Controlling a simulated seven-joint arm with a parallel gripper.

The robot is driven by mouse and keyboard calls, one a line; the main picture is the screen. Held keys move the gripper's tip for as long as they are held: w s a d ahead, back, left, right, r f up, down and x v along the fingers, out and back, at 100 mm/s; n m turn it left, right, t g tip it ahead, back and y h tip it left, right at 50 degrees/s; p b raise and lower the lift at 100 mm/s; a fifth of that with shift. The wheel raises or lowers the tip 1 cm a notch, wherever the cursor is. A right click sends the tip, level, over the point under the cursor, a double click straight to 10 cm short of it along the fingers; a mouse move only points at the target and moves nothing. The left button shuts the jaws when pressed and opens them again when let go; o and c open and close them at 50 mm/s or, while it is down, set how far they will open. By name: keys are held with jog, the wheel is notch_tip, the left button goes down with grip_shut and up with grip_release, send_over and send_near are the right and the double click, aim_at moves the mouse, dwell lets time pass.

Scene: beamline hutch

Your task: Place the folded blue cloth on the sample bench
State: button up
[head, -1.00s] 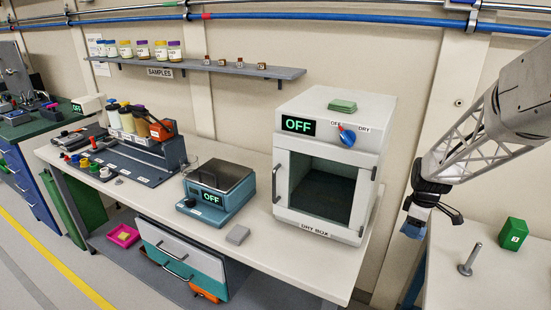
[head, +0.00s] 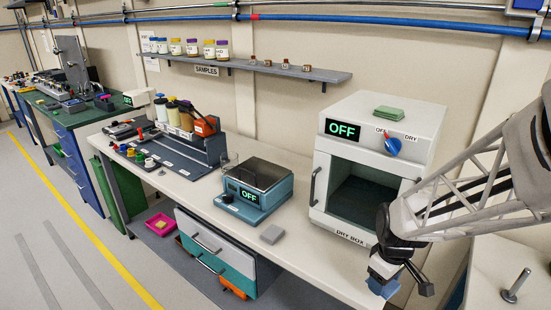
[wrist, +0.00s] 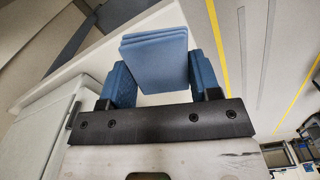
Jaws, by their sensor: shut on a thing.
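My gripper (head: 400,272) is shut on the folded blue cloth (head: 382,288), at the lower right of the head view. In the wrist view, the cloth (wrist: 154,62) is a layered blue block between the two fingers, which have blue pads. The white bench (head: 292,268) under the SAMPLES shelf runs across the middle of the head view; I take it as the sample bench. My gripper and the cloth are near its right end, in front of the dry box. I cannot tell the cloth's height above the bench.
A metal post (head: 515,285) stands on a right-hand surface.

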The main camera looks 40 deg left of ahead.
jog(key=s+a, duration=0.2)
jog(key=s, duration=0.6)
jog(key=shift+s+a+f+m, duration=0.25)
jog(key=shift+a+f+m, duration=0.1)
jog(key=shift+f+m, duration=0.05)
jog(key=shift+w+a, duration=0.1)
jog(key=shift+w, duration=0.05)
send_over(343, 268)
jog(key=shift+f, duration=0.75)
jog(key=shift+f, duration=1.8)
jog(key=shift+f, duration=0.15)
